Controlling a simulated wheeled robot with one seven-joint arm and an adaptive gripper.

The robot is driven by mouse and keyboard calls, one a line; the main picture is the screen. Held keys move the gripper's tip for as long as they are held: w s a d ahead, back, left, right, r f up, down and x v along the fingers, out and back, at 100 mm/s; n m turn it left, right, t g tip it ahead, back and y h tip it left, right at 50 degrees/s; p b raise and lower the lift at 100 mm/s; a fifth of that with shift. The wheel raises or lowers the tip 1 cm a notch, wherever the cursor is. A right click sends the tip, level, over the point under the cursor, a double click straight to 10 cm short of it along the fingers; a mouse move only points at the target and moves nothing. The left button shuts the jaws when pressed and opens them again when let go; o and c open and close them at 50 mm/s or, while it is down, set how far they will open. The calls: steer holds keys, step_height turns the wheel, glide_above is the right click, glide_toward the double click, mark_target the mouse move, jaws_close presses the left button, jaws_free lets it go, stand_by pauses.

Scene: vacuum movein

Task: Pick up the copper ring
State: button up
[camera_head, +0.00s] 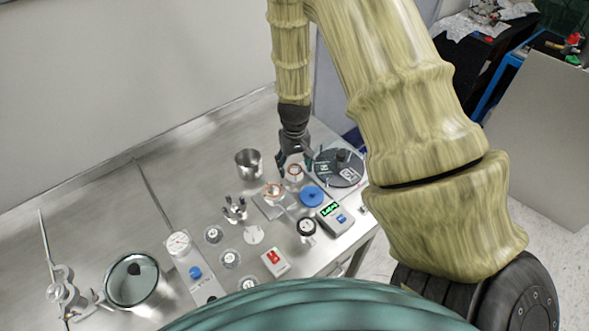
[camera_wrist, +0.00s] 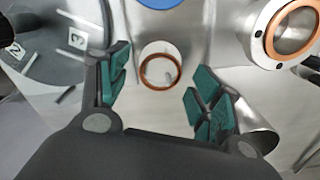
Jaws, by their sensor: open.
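A copper ring (camera_wrist: 178,72) lies between and ahead of my fingers in the wrist view, with a pale round piece inside or under it. In the head view this ring (camera_head: 295,168) is just below my gripper (camera_head: 295,163). My gripper is open, also in the wrist view (camera_wrist: 160,88), with its green-padded fingers apart on either side of the ring. No contact with the ring shows. A second copper ring (camera_wrist: 272,38) sits in a white and metal flange at upper right; it also shows in the head view (camera_head: 274,189).
A dark numbered disc (camera_head: 340,168) stands right of my gripper and a metal cup (camera_head: 249,163) left of it. A blue disc (camera_head: 311,197) and a meter (camera_head: 335,216) are nearer. Several small parts crowd the bench's front; the left of the bench (camera_head: 90,215) is clearer.

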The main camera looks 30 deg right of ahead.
steer(key=shift+c, duration=0.5)
steer(key=c, duration=0.7)
steer(key=shift+c, duration=0.2)
steer(key=shift+r+b, duration=0.9)
steer(key=shift+r, duration=0.7)
steer(key=shift+s+a+r, duration=0.1)
steer(key=shift+r, duration=0.25)
steer(key=s+a+r+b, duration=0.1)
steer(key=s+a+b, duration=0.4)
steer(key=s+a, duration=0.4)
steer(key=s, duration=0.3)
steer(key=shift+s+r, duration=0.3)
steer(key=shift+s, duration=0.1)
